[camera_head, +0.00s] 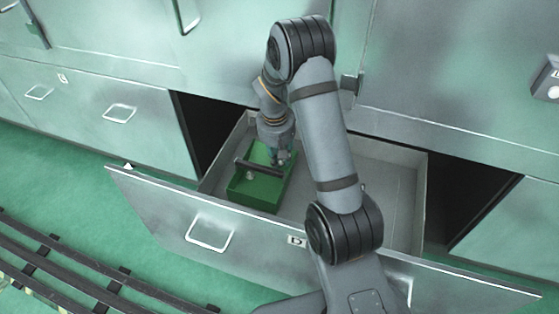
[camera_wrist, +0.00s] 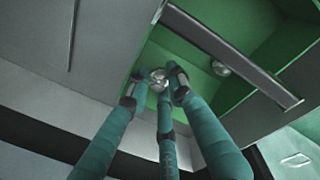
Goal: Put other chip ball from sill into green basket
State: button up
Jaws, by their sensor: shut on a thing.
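The green basket (camera_head: 254,198) stands inside the open drawer, towards its left end, with a dark handle bar across it. It also shows in the wrist view (camera_wrist: 238,92). My gripper (camera_head: 279,158) is low over the basket's back right part. In the wrist view, my gripper's three teal fingers (camera_wrist: 160,84) are closed around a small silvery chip ball (camera_wrist: 158,75), against the green of the basket. Whether this ball touches the basket floor I cannot tell. A second chip ball (camera_wrist: 221,69) lies in the basket, partly behind the handle bar (camera_wrist: 230,52).
The drawer (camera_head: 388,190) is pulled out, and its right part looks empty behind my arm. Its metal front (camera_head: 165,212) and cabinet faces (camera_head: 90,110) surround the space. Dark rails (camera_head: 70,262) run along the green floor at lower left.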

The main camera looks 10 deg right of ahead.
jog(key=shift+f, duration=0.2)
jog(key=shift+f+b, duration=0.55)
jog(key=o, duration=0.6)
jog(key=shift+o, duration=0.2)
